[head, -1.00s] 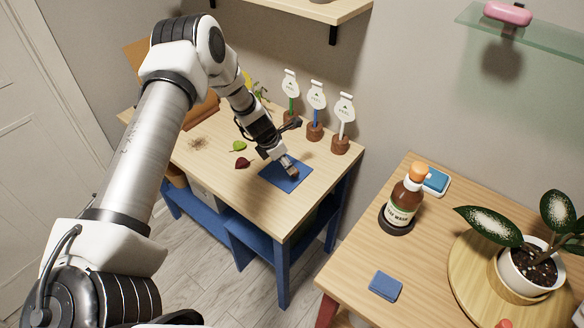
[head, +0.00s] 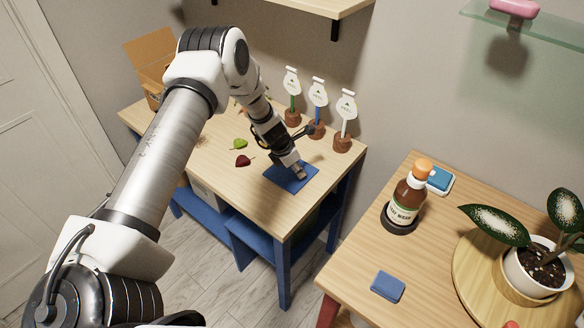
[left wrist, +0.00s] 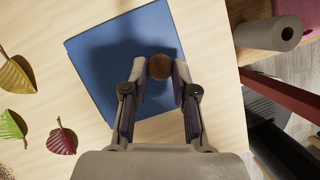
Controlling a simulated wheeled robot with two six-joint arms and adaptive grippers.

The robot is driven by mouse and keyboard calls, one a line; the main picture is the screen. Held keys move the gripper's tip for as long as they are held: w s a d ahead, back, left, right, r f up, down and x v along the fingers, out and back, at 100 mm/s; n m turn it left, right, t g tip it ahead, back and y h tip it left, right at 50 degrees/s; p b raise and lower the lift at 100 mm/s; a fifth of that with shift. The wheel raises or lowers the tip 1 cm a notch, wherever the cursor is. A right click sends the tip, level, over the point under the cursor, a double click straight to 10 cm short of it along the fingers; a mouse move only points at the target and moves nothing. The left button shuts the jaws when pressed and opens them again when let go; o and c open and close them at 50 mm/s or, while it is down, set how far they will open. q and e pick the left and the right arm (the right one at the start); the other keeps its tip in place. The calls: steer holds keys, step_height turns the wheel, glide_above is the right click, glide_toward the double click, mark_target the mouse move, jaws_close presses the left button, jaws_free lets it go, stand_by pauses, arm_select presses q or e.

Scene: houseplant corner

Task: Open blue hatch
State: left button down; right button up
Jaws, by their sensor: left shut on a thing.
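The blue hatch (head: 279,182) is a flat blue square on the light wooden table at the back. It also fills the upper middle of the left wrist view (left wrist: 95,55). A round brown knob (left wrist: 160,67) stands on it. My left gripper (head: 299,174) reaches down over the hatch and is shut on the knob; in the left wrist view its fingers (left wrist: 160,82) are on either side of the knob. The hatch looks flat, and I see no gap under it. The gripper hides part of its surface. My right gripper is not in view.
Three plant labels in round wooden stands (head: 317,130) stand behind the hatch. A green leaf (head: 240,143) and a dark red leaf (head: 242,160) lie to its left. A cardboard box (head: 150,62) is at the far left. A brown bottle (head: 405,200) stands on the right table.

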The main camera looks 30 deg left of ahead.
arm_select(q)
steer(key=d+b, duration=0.1)
steer(key=d, duration=0.2)
steer(key=d+b, duration=0.2)
steer(key=d, duration=0.1)
steer(key=d+b, duration=0.2)
steer(key=d, duration=0.1)
steer(key=shift+s+d+f, duration=0.1)
steer(key=shift+s+d, duration=0.2)
steer(key=shift+d, duration=0.1)
steer(key=shift+a, duration=0.2)
steer(key=c, duration=1.2)
jaws_free()
steer(key=o, duration=0.3)
steer(key=shift+w+f, duration=0.1)
steer(key=shift+w, duration=0.1)
steer(key=shift+s+r, duration=0.15)
steer(key=shift+r, duration=0.1)
steer(key=v, duration=1.1)
steer(key=shift+r, duration=0.2)
